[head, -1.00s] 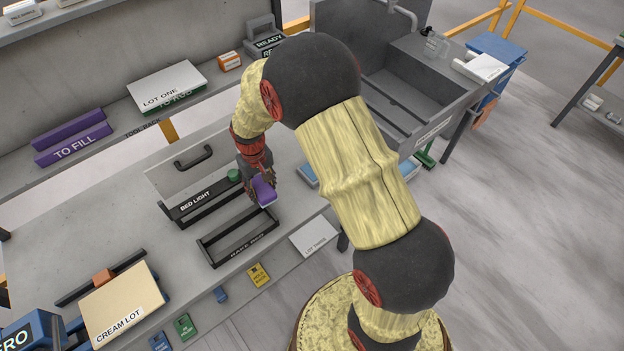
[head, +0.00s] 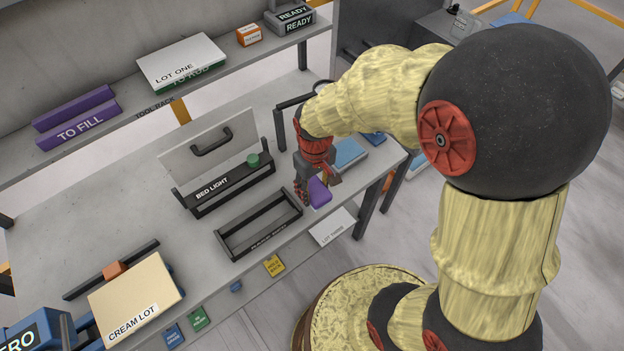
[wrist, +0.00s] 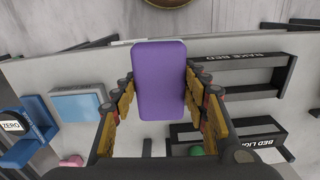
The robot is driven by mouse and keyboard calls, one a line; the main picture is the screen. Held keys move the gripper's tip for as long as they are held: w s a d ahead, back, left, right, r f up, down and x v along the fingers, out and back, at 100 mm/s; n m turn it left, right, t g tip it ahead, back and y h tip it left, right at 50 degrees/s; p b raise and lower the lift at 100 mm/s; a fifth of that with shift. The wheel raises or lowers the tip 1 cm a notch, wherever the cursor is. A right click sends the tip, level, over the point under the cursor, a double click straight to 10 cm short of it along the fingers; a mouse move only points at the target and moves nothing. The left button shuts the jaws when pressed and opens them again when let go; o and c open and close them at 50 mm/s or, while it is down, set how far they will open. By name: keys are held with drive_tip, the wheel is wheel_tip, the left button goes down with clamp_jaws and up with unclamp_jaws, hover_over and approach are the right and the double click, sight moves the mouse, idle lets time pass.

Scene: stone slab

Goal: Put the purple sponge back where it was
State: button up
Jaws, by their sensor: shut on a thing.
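My gripper (head: 318,186) is shut on the purple sponge (head: 319,192) and holds it over the grey bench, near its front edge. In the head view this is just right of the black frame labelled RAKE BED (head: 260,226). In the wrist view the sponge (wrist: 160,82) stands out between the two fingers (wrist: 160,100). The same frame shows to the right of it in the wrist view (wrist: 240,62). I cannot tell whether the sponge touches the bench.
The BED LIGHT stand (head: 228,186), with a raised panel and green knob (head: 253,160), is left of my gripper. A blue pad (head: 347,154) lies behind it to the right. A white card (head: 333,227) is at the front edge. The CREAM LOT board (head: 135,303) sits front left.

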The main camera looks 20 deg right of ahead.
drive_tip(key=shift+s+a+r+n, duration=0.15)
drive_tip(key=shift+s+r, duration=0.2)
drive_tip(key=shift+s, duration=0.25)
drive_tip(key=shift+s+d+r+n, duration=0.15)
drive_tip(key=shift+s+r, duration=0.15)
drive_tip(key=shift+s, duration=0.3)
drive_tip(key=w+d+f+b, duration=0.1)
drive_tip(key=w+f, duration=0.2)
drive_tip(key=w, duration=0.1)
drive_tip(key=w+d+f, duration=0.1)
drive_tip(key=w+f, duration=0.2)
drive_tip(key=w, duration=0.1)
drive_tip(key=w+d+f+b, duration=0.1)
drive_tip(key=w+f, duration=0.2)
drive_tip(key=w, duration=0.2)
drive_tip(key=shift+f+b, duration=0.25)
drive_tip(key=shift+b, duration=0.05)
drive_tip(key=shift+f, duration=0.2)
drive_tip(key=shift+w+f+b, duration=0.15)
drive_tip(key=shift+f+b, duration=0.35)
drive_tip(key=shift+f, duration=1.05)
drive_tip(key=shift+f, duration=0.1)
drive_tip(key=o, duration=1.1)
